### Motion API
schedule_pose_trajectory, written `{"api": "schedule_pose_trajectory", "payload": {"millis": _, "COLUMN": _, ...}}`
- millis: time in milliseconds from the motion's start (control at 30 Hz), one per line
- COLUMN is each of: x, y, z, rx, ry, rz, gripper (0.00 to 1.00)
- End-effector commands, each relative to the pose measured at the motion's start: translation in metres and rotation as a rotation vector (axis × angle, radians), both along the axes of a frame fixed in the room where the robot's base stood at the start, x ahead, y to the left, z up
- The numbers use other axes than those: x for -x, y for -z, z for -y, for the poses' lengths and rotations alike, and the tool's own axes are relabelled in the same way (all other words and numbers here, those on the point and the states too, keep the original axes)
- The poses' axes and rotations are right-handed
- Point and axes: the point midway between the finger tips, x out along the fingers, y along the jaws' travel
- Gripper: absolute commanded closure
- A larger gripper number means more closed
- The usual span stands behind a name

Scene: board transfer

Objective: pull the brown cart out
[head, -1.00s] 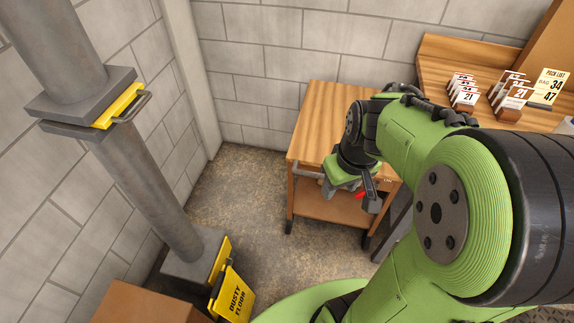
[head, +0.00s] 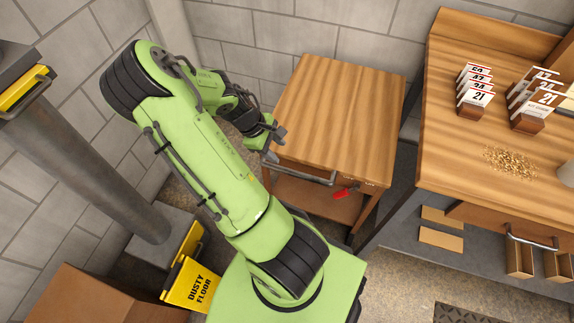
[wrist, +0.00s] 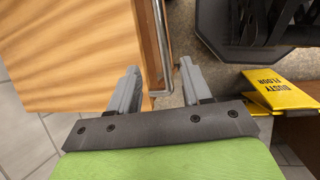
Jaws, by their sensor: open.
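The brown cart (head: 335,110) has a wooden top, a lower shelf and a grey bar handle (head: 305,174) along its front edge. A small red piece (head: 341,193) shows near the handle's right end. My gripper (head: 276,141) is at the cart's front left corner, by the handle's left end. In the wrist view, my gripper (wrist: 159,68) is open, with the handle's end (wrist: 164,70) between its two fingers in the picture. I cannot tell whether the fingers are at the bar's depth or touch it. The cart top (wrist: 70,50) fills the upper left there.
A wooden workbench (head: 490,165) with number-card blocks (head: 476,95) stands right of the cart. A grey column (head: 95,180), a yellow "dusty floor" sign (head: 190,285) and a cardboard box (head: 90,300) are at left. Some floor is open in front of the bench.

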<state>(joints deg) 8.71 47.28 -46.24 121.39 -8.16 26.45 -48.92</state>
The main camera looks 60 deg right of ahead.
Motion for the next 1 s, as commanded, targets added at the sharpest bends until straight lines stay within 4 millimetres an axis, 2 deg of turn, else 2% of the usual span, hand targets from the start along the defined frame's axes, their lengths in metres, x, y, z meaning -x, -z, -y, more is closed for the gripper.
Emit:
{"api": "schedule_pose_trajectory", "payload": {"millis": 400, "x": 0.036, "y": 0.095, "z": 0.022, "rx": -0.004, "ry": 0.006, "rz": -0.003, "gripper": 0.52}}
{"api": "schedule_pose_trajectory", "payload": {"millis": 600, "x": 0.049, "y": 0.129, "z": 0.032, "rx": -0.003, "ry": 0.003, "rz": 0.0, "gripper": 0.52}}
{"api": "schedule_pose_trajectory", "payload": {"millis": 733, "x": 0.053, "y": 0.137, "z": 0.034, "rx": -0.002, "ry": 0.003, "rz": 0.001, "gripper": 0.52}}
{"api": "schedule_pose_trajectory", "payload": {"millis": 967, "x": 0.053, "y": 0.137, "z": 0.034, "rx": -0.003, "ry": 0.002, "rz": 0.003, "gripper": 0.52}}
{"api": "schedule_pose_trajectory", "payload": {"millis": 1000, "x": 0.053, "y": 0.137, "z": 0.034, "rx": -0.003, "ry": 0.002, "rz": 0.003, "gripper": 0.55}}
